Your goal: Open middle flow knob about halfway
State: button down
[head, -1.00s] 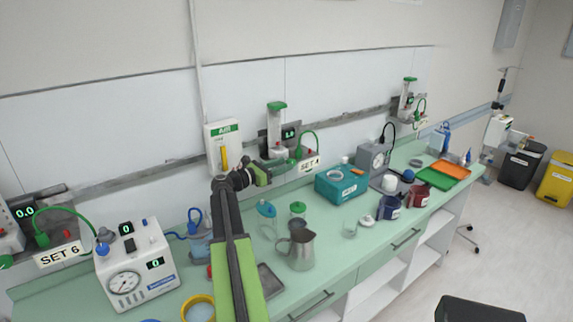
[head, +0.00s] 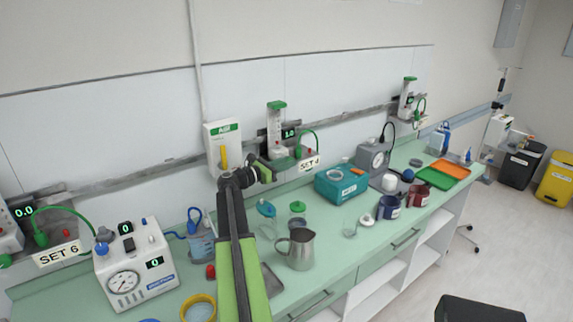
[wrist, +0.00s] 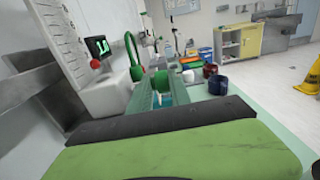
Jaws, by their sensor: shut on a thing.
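The middle flow unit is a white body with a clear upright tube (head: 276,121) and green cap, mounted on the wall rail behind the SET 4 label (head: 309,163). Its small dark display (head: 289,134) shows green digits too small to read surely. My gripper (head: 270,165) is at the lower front of this unit, shut on its green flow knob. In the wrist view the green knob (wrist: 160,81) sits between my two green jaws, beside the white body. The display (wrist: 97,46) shows lit digits there. The jaws partly hide the knob.
A white AIR box (head: 223,148) with a yellow lever is left of my gripper. A green hose (head: 308,134) arches right of the unit. Below stand a metal jug (head: 297,249), a green-lidded jar (head: 298,211) and a teal box (head: 341,185). Other flow units are far left and right.

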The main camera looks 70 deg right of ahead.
jog(key=h+b, duration=0.1)
jog(key=b, duration=0.1)
jog(key=shift+s+a+f+g+b, duration=0.15)
jog(key=shift+s+f+g+b, duration=0.05)
jog(key=shift+g+b, duration=0.1)
jog(key=c, duration=1.3)
grip_release()
jog(key=b+v, duration=0.2)
jog(key=v, duration=1.5)
jog(key=shift+w+a+f, duration=0.1)
jog(key=shift+a+f, duration=0.05)
jog(key=shift+a, duration=0.05)
